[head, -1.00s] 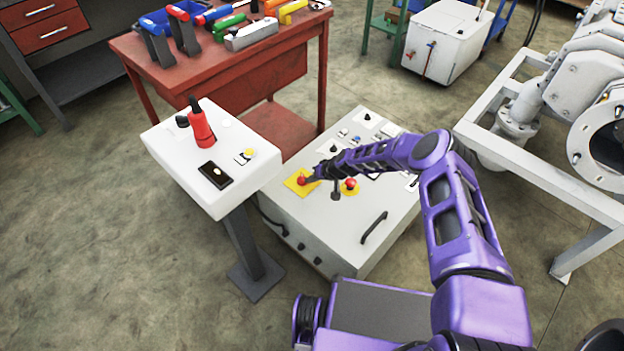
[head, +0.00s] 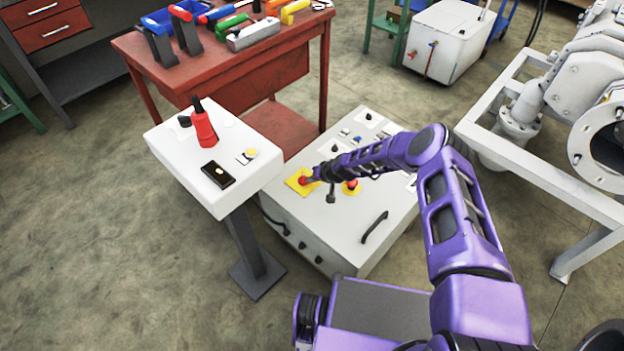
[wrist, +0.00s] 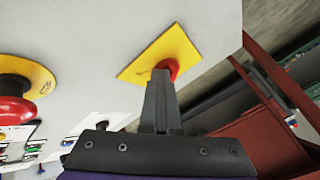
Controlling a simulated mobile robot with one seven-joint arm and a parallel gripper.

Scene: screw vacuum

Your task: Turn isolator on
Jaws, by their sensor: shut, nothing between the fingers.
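The isolator is probably the red knob (head: 302,180) on a yellow square plate (head: 294,185), on top of the grey control cabinet. My gripper (head: 313,178) is right at this knob. In the wrist view the gripper's grey fingers (wrist: 160,82) are together and point at the red knob (wrist: 169,66), partly hiding it and the yellow plate (wrist: 150,60). The fingers are shut with nothing between them. I cannot tell whether the tips touch the knob, nor which way it is turned.
A second red button (head: 351,186) on a yellow disc sits to the right on the cabinet (head: 330,230). A black handle (head: 374,227) is nearer me. A white pedestal panel (head: 225,190) with a red device stands left. A red workbench (head: 230,75) with tools is behind.

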